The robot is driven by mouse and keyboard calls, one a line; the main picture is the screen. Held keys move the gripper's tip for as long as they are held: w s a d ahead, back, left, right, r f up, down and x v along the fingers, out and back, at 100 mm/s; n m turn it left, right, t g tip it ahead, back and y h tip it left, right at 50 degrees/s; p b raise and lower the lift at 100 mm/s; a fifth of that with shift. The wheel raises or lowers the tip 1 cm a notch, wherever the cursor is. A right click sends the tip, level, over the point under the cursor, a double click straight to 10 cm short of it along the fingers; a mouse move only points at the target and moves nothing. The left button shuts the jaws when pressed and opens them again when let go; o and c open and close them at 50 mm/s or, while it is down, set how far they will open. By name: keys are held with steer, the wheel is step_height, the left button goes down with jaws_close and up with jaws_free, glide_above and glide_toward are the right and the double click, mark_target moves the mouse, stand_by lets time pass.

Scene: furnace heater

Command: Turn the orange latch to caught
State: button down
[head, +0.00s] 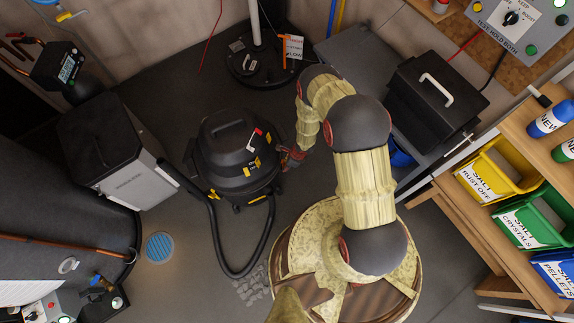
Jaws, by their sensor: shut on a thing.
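A black canister vacuum (225,140) stands on the floor left of my arm, with a handle on its lid and small yellow and red marks. My gripper (288,158) is small and dark at the vacuum's right rim, below the bent end of my arm. It is shut on a small part there, which appears to be the orange latch. The fingers and wrist hide that part, so its angle cannot be told.
The vacuum's black hose (250,262) loops on the floor. A round black lid (262,72) with a pipe, an orange strip and a white tag lies behind. A black box (428,100) with a white handle and a shelf of bins (502,168) stand at right. A grey cabinet (125,160) stands left.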

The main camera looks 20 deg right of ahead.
steer(key=shift+w+a+r, duration=0.15)
steer(key=shift+w, duration=0.05)
steer(key=c, duration=2)
jaws_free()
steer(key=shift+o, duration=1.4)
steer(key=shift+s, duration=0.1)
steer(key=shift+o, duration=0.5)
steer(key=v, duration=1.2)
